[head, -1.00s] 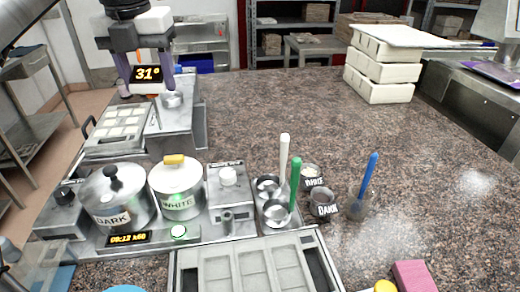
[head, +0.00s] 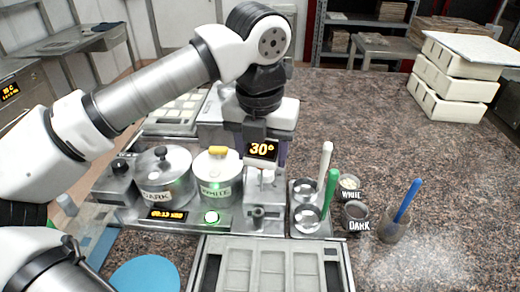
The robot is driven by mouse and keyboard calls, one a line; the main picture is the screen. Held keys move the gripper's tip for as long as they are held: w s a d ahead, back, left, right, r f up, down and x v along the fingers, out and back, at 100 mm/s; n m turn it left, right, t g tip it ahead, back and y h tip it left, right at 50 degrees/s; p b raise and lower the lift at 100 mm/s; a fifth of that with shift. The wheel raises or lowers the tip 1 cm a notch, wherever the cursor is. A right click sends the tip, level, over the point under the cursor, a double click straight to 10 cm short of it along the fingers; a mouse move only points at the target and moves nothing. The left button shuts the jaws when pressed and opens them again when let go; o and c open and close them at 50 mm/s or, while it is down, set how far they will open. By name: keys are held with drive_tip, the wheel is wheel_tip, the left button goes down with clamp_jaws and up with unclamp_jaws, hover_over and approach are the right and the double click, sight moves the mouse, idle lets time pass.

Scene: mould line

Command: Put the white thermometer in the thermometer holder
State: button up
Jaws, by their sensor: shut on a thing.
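My gripper (head: 262,160) is shut on the white thermometer, whose black display (head: 262,150) reads 30° in orange digits. The thermometer is above the back of a grey metal unit, just right of the pot labelled WHITE (head: 218,190). Its probe does not show clearly, and I cannot tell whether its lower end touches anything. A small bracket with a round socket (head: 259,213) at the front of this unit looks like the thermometer holder, but I cannot be sure. My gripper and the thermometer hide part of the unit's back.
A lidded pot labelled DARK (head: 165,190) stands left of the white pot. Small metal cups with a white spatula (head: 325,160) and a green spatula (head: 330,192) are close on the right. A grey mould (head: 270,270) lies in front.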

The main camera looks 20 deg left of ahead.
sight(257, 166)
drive_tip(key=shift+s+a+f, duration=0.25)
drive_tip(key=shift+s+f, duration=0.25)
drive_tip(key=shift+s, duration=0.1)
drive_tip(key=shift+f+b, duration=0.65)
drive_tip(key=shift+f, duration=0.9)
drive_tip(key=shift+b, duration=0.9)
idle(0.5)
drive_tip(key=shift+f, duration=0.15)
drive_tip(key=shift+f+b, duration=3.8)
drive_tip(key=shift+b, duration=0.05)
drive_tip(key=o, duration=1.5)
